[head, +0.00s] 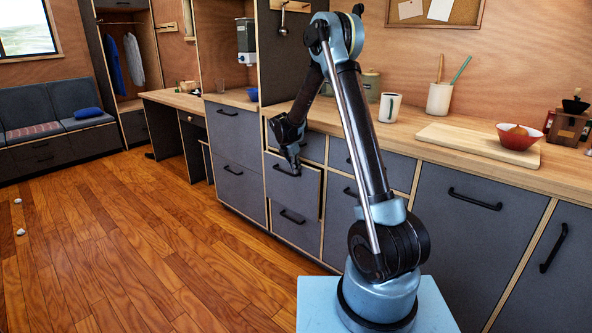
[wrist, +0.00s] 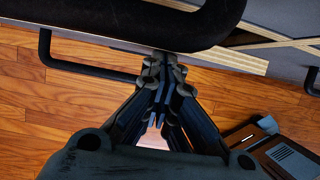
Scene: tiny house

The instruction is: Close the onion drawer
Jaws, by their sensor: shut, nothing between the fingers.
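A grey drawer (head: 292,187) with a black bar handle stands slightly out from the cabinet row, its pale wooden edge showing on the right. No onion is visible, so I cannot confirm its contents. My gripper (head: 296,170) is shut and empty, pointing down at the upper part of this drawer front, close to its handle. I cannot tell whether it touches. In the wrist view the closed fingers (wrist: 163,62) meet just below a large dark curved shape, and a black handle (wrist: 85,70) shows at left. The drawer's inside is hidden.
The wooden countertop (head: 455,143) above holds a white mug (head: 390,107), a cutting board (head: 478,145) and a red bowl (head: 518,137). Closed grey drawers and doors (head: 470,215) adjoin the drawer. The wooden floor (head: 150,240) at left is mostly clear.

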